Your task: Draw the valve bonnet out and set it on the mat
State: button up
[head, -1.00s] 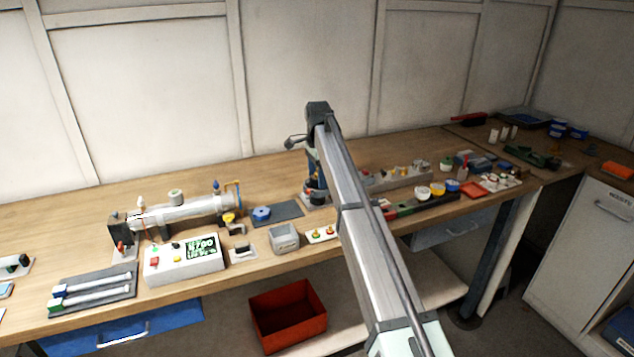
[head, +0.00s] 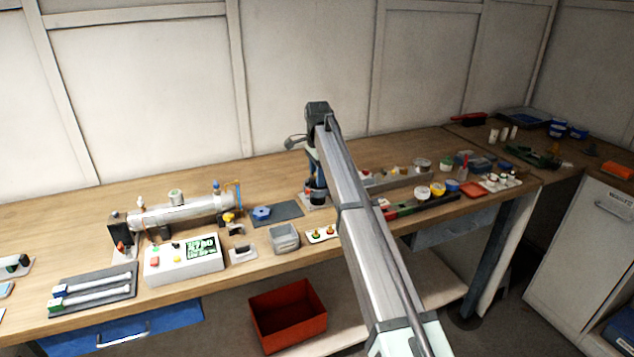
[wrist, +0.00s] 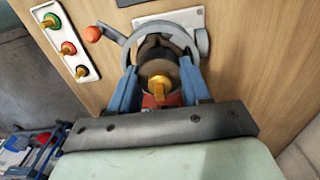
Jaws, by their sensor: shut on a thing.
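My gripper (wrist: 157,78) points down with its two blue fingers shut on the valve bonnet (wrist: 155,58), a dark round body with a brass stem on top. A grey ring (wrist: 203,40) with a red-knobbed lever (wrist: 93,34) shows around and beyond the bonnet, above a pale base plate (wrist: 168,19). Whether the bonnet is still seated or lifted clear is hard to tell. In the head view my gripper (head: 315,180) is partly hidden by my arm over the valve station. The dark mat (head: 287,210) lies just left of it, with a blue knob-like part (head: 261,213) at its left end.
A grey bin (head: 285,238) and a white plate with coloured knobs (head: 322,234) stand in front. A steel reactor tube (head: 185,212) and control box (head: 184,260) stand left. A long grey rack (head: 405,180) is at right. The mat's right part is bare.

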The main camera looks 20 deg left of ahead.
jog(key=shift+c, duration=0.5)
jog(key=shift+r, duration=0.25)
jog(key=shift+r, duration=1.65)
jog(key=shift+r, duration=0.25)
jog(key=shift+r, duration=0.9)
jog(key=s+a+f+n, duration=0.2)
jog(key=s+a+n, duration=0.55)
jog(key=n, duration=1.05)
jog(key=shift+f, duration=5)
